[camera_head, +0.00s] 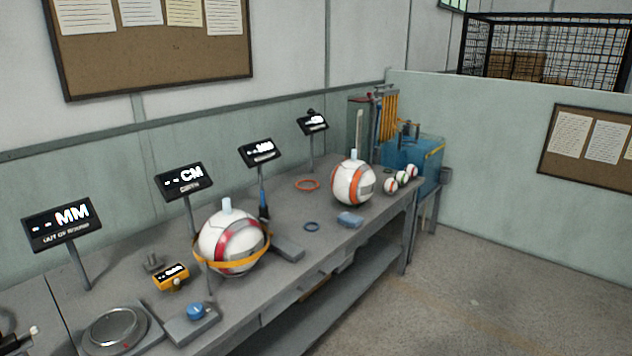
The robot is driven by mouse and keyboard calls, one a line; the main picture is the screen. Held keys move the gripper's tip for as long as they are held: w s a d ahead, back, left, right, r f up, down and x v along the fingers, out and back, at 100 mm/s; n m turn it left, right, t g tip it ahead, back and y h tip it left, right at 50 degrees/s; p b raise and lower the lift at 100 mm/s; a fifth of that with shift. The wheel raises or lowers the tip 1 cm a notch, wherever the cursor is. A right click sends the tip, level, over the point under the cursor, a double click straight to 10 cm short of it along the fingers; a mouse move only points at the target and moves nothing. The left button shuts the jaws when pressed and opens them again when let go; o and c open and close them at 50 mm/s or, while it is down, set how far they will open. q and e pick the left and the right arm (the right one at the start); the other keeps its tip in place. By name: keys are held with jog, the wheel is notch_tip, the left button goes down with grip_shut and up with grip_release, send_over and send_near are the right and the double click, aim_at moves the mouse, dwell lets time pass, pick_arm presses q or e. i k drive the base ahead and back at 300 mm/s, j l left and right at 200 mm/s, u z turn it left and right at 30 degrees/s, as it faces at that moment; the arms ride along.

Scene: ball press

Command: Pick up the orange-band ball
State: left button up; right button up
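The orange-band ball (353,183) is white with orange bands and a grey patch. It rests toward the far right part of the grey workbench (345,246), with a small pale piece on its top. A second, nearer ball (226,239) is white with a red band, and a yellow-orange ring (232,264) goes around its lower part. Neither of my grippers shows in the head view.
An orange ring (307,185), a blue ring (312,227) and a light-blue block (350,219) lie near the orange-band ball. Several small balls (391,187) sit to its right. Display stands (184,181) line the back. A round scale (115,328) is at front left.

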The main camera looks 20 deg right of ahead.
aim_at(353, 180)
jog(key=i+l+u, duration=0.5)
jog(key=l, duration=0.2)
jog(key=l+u, duration=0.25)
jog(key=l, duration=0.15)
